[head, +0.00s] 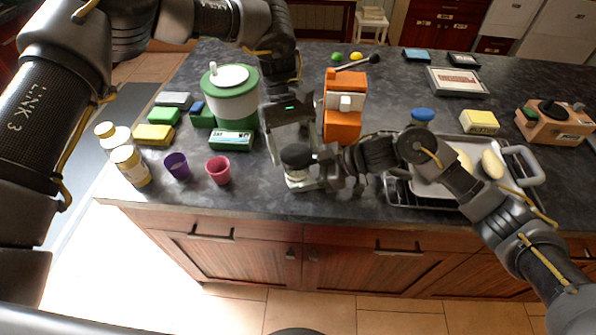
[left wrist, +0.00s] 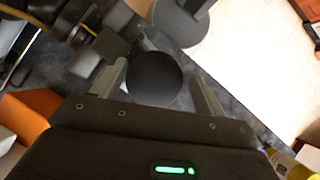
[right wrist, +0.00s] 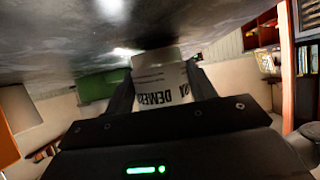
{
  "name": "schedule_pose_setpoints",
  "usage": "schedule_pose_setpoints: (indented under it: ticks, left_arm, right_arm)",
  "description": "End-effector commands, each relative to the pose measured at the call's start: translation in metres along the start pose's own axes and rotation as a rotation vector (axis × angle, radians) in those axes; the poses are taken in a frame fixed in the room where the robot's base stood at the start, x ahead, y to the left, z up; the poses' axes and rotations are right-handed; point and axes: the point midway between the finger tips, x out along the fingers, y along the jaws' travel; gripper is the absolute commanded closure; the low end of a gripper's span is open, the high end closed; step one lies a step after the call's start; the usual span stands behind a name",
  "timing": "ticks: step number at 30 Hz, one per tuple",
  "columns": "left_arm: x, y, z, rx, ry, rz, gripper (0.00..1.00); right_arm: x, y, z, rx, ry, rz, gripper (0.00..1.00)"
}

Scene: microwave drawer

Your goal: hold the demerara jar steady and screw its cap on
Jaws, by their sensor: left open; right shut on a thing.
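The demerara jar (head: 297,177) stands upright on the dark counter near its front edge, with a black cap (head: 296,156) on top. Its label with dark lettering shows in the right wrist view (right wrist: 165,88). My right gripper (head: 325,172) is shut on the jar's body from the right side. My left gripper (head: 292,145) points down from above, open, with its fingers on either side of the cap. In the left wrist view the round black cap (left wrist: 155,79) sits between the two fingers, with a gap at the right finger. The cap hides the jar mouth and thread.
A purple cup (head: 177,166) and a pink cup (head: 219,170) stand to the left. An orange machine (head: 343,108) stands behind the jar, and a green and white canister (head: 231,97) behind left. A metal tray (head: 431,178) lies to the right, under my right arm.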

Motion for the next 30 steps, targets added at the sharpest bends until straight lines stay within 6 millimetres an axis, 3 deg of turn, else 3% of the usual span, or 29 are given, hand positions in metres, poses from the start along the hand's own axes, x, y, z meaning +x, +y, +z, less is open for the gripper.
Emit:
schedule_pose_setpoints:
  ticks: [6, 14, 22, 30]
  left_arm:
    - [-0.0005, -0.0003, -0.0019, -0.221, 0.000, 0.145, 0.22]
    - [-0.0005, 0.0001, -0.0016, -0.295, 0.002, 0.187, 0.22]
    - [-0.0004, -0.0008, -0.0013, -0.557, -0.002, 0.351, 0.22]
    - [-0.0007, 0.0001, -0.0012, -0.639, 0.001, 0.402, 0.22]
  right_arm:
    - [0.0013, -0.0021, -0.0026, -0.007, 0.005, -0.006, 0.86]
    - [0.0008, -0.0015, -0.0021, -0.005, 0.004, -0.004, 0.86]
    - [0.0007, -0.0014, -0.0020, -0.005, 0.004, -0.004, 0.86]
    - [0.0006, -0.0013, -0.0019, -0.005, 0.003, -0.004, 0.86]
